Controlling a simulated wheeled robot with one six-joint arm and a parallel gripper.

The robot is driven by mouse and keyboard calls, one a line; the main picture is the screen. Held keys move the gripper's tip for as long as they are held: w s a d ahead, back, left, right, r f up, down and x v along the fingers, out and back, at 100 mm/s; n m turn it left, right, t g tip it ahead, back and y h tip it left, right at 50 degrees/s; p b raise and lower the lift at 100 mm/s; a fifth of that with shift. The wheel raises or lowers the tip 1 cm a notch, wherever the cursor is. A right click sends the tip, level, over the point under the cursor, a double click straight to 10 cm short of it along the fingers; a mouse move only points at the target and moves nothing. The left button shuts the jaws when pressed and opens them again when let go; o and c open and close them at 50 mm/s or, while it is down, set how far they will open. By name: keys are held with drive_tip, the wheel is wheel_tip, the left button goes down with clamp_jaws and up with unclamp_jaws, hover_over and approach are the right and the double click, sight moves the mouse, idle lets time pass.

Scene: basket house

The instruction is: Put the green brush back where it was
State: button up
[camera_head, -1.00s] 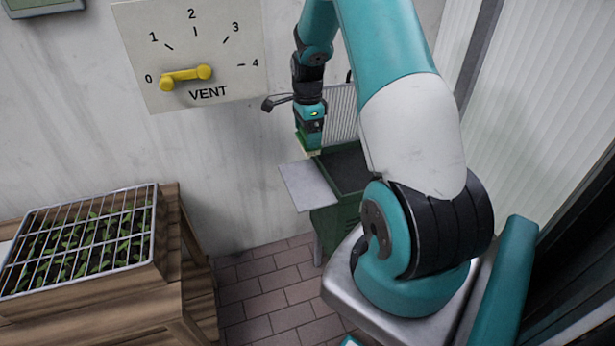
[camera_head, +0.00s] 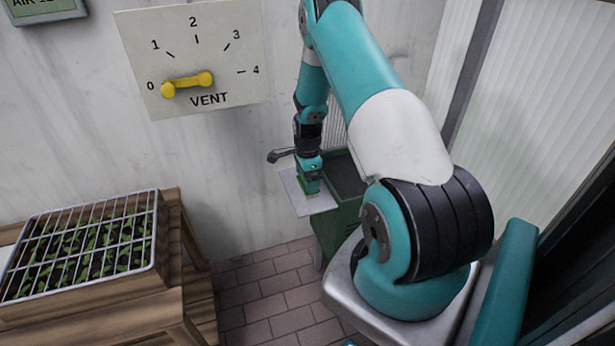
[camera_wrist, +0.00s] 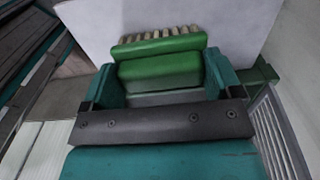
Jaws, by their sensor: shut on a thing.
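The green brush (camera_wrist: 160,62) is between the two fingers of my gripper (camera_wrist: 163,85) in the wrist view, with pale bristles along its far edge. In the head view my gripper (camera_head: 309,185) points down and holds the green brush (camera_head: 311,195) over the light grey side shelf (camera_head: 320,206) of the green cabinet. The bristles are at or just above the shelf; I cannot tell whether they touch it. The wrist view shows the pale shelf (camera_wrist: 100,22) behind the brush.
The green cabinet (camera_head: 340,228) has a dark recessed top (camera_head: 345,172) just right of the shelf. A slatted seedling tray (camera_head: 80,245) stands on a wooden bench at left. A vent panel (camera_head: 197,55) with a yellow handle is on the wall. Tiled floor lies open between.

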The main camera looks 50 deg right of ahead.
drive_tip(key=shift+f, duration=0.25)
drive_tip(key=o, duration=0.7)
drive_tip(key=shift+r, duration=0.1)
